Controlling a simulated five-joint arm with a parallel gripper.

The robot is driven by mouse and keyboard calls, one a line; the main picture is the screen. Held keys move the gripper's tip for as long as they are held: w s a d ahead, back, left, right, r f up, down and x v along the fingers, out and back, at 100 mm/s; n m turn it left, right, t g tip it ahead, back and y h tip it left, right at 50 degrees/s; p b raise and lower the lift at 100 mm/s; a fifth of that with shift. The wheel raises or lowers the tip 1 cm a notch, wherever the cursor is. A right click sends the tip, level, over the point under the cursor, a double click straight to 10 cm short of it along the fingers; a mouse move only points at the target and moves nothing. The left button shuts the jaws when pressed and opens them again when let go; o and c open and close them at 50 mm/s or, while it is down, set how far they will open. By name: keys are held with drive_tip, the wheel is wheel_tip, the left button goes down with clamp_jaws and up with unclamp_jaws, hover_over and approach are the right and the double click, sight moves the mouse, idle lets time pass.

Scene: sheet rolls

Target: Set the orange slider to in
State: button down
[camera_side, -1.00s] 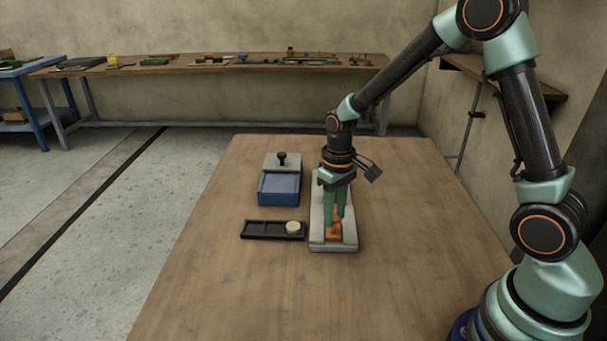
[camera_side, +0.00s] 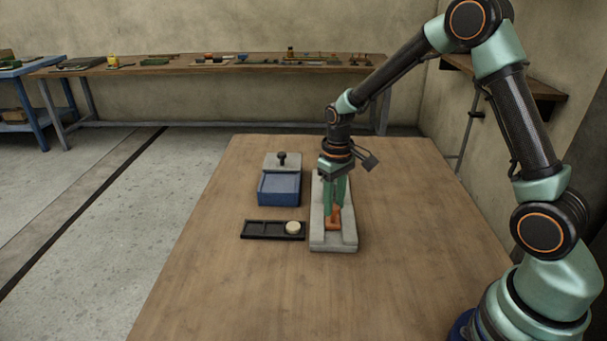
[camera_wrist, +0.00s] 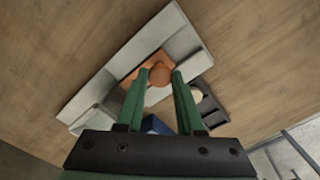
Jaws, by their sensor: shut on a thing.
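The orange slider (camera_side: 333,223) sits in the channel of a long pale grey track (camera_side: 333,247) on the wooden table, some way in from the track's near end. My gripper (camera_side: 336,209) points down over the track with its green fingers shut on the slider's knob. In the wrist view the slider's round orange knob (camera_wrist: 159,75) shows between the fingertips, and the slider's flat orange body lies under it in the grey track (camera_wrist: 112,68). My fingers and hand hide part of the track's far stretch.
A blue box (camera_side: 278,190) with a grey top part and black knob (camera_side: 282,158) stands left of the track. A dark divided tray (camera_side: 262,229) with a cream disc (camera_side: 292,228) lies close by the track's left side. The table is clear to the right and in front.

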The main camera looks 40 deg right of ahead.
drive_tip(key=shift+r, duration=0.1)
drive_tip(key=c, duration=0.5)
unclamp_jaws()
wheel_tip(320, 180, up, 12)
idle(0.3)
